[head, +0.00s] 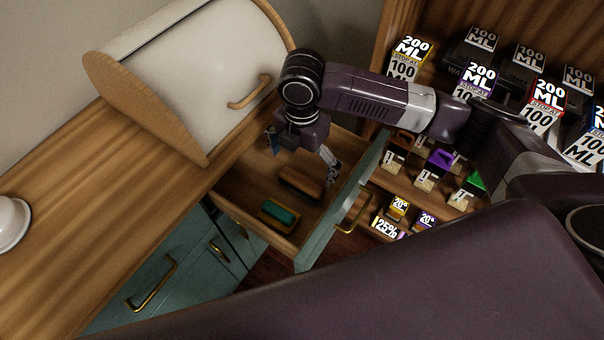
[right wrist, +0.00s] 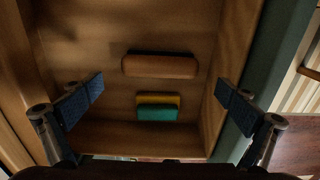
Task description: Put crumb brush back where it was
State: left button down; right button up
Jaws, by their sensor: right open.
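The crumb brush, a wooden block with a dark edge (head: 301,183), lies in the open drawer (head: 238,184). It also shows in the right wrist view (right wrist: 160,66), lying crosswise and apart from the drawer walls. My right gripper (head: 300,150) is above the drawer, pointing down. Its fingers are spread wide with nothing between them, and the brush lies below and apart from them. In the right wrist view the open fingertips (right wrist: 160,88) frame the drawer inside. My left gripper is not in view.
A yellow and green sponge (head: 279,214) lies in the drawer near the brush. The teal drawer front (head: 319,238) has a brass handle. A bread box (head: 195,75) stands on the wooden counter (head: 110,190). Shelves with several labelled boxes (head: 545,108) are at the right.

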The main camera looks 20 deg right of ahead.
aim_at(302, 178)
notch_tip(302, 178, up, 6)
jog(key=shift+f, duration=0.15)
dwell(0.5)
